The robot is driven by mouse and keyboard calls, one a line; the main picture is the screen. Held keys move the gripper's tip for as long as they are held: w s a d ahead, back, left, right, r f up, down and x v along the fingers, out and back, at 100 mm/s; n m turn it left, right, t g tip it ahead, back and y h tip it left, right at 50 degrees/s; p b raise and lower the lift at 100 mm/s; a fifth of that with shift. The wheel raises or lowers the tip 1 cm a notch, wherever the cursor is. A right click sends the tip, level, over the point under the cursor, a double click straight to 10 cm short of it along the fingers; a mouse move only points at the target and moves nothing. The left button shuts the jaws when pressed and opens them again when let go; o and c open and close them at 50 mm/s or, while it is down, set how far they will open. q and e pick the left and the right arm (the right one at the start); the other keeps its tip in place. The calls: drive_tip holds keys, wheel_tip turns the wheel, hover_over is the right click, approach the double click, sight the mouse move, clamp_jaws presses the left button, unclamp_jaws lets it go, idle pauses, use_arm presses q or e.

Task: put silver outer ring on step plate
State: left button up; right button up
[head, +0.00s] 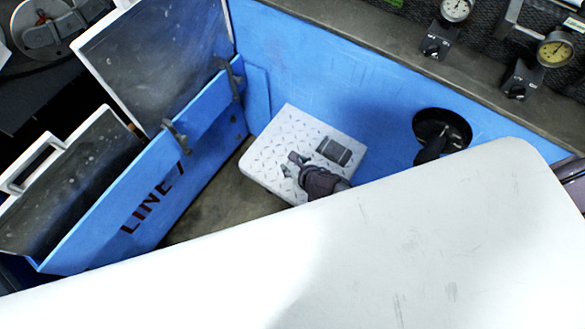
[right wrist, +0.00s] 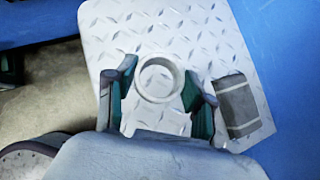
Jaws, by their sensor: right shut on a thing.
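The step plate (head: 285,128) is a pale diamond-tread plate beside the blue walls. It fills much of the right wrist view (right wrist: 205,30). The silver outer ring (right wrist: 160,78) is a round pale ring, open side facing the wrist camera. My right gripper (right wrist: 158,84) is shut on it, with a finger on either side. The ring is over the plate; I cannot tell whether it touches it. In the head view my right gripper (head: 294,164) is over the plate's front part, and the ring is not clear there. My left gripper is not in view.
A dark grey block (head: 335,151) lies on the plate, right of my gripper. Blue walls (head: 310,75) rise behind and at the left, where a panel (head: 150,205) reads LINE 7. A round black fitting (head: 441,128) is on the back wall. Gauges (head: 557,50) stand beyond.

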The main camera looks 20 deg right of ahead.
drive_tip(key=shift+w+a+f, duration=0.3)
drive_tip(key=shift+w+f, duration=0.15)
drive_tip(key=shift+w, duration=0.05)
drive_tip(key=shift+f+b, duration=0.75)
drive_tip(key=shift+f, duration=1.1)
drive_tip(key=shift+f, duration=0.15)
drive_tip(key=o, duration=1.2)
drive_tip(key=shift+o, duration=0.2)
drive_tip(key=shift+s+r, duration=0.2)
drive_tip(key=shift+r, duration=0.15)
drive_tip(key=p+v, duration=0.3)
drive_tip(key=v, duration=0.8)
drive_tip(key=shift+s+r, duration=0.15)
drive_tip(key=shift+r, duration=0.05)
